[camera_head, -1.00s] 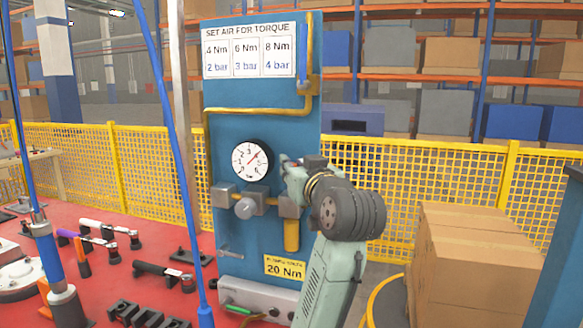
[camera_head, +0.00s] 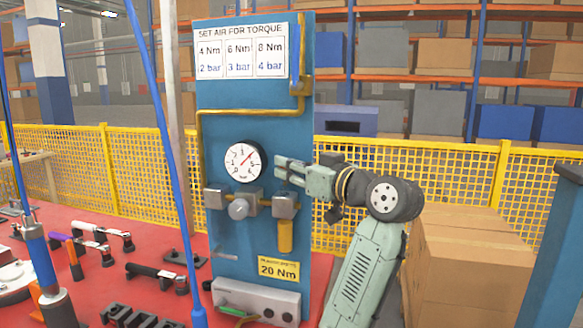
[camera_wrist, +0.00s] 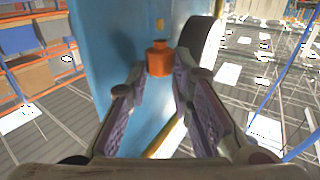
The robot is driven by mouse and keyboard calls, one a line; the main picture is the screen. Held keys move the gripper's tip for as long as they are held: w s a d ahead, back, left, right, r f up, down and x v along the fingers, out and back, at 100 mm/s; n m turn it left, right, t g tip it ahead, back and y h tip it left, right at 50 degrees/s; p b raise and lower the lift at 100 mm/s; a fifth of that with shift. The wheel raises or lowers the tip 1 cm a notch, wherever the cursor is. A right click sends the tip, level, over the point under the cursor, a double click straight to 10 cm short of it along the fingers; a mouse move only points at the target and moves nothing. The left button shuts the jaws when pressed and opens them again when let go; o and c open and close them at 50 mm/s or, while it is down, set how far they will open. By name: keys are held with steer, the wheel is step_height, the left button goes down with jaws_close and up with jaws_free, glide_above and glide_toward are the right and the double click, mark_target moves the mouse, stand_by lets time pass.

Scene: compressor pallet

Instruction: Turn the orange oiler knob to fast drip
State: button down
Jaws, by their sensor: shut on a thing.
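The orange oiler knob (camera_wrist: 159,60) shows in the wrist view as a small capped cylinder standing off the blue panel (camera_wrist: 98,50). The fingertips of my gripper (camera_wrist: 161,75) are closed on its two sides. In the head view my gripper (camera_head: 281,170) reaches in from the right to the blue panel (camera_head: 225,265), right of the pressure gauge (camera_head: 242,161) and above the amber oiler bowl (camera_head: 285,236). The knob cannot be made out there. A small yellow mark (camera_wrist: 159,23) is on the panel beyond the knob.
A grey regulator knob (camera_head: 238,209) and metal blocks sit below the gauge. Brass pipe (camera_head: 250,111) runs above my gripper. The red table (camera_head: 175,250) with several tools is at left. Cardboard boxes (camera_head: 465,265) stand at right, before a yellow mesh fence (camera_head: 455,172).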

steer(key=c, duration=1.7)
jaws_free()
steer(key=shift+a+h, duration=0.1)
steer(key=shift+h, duration=0.2)
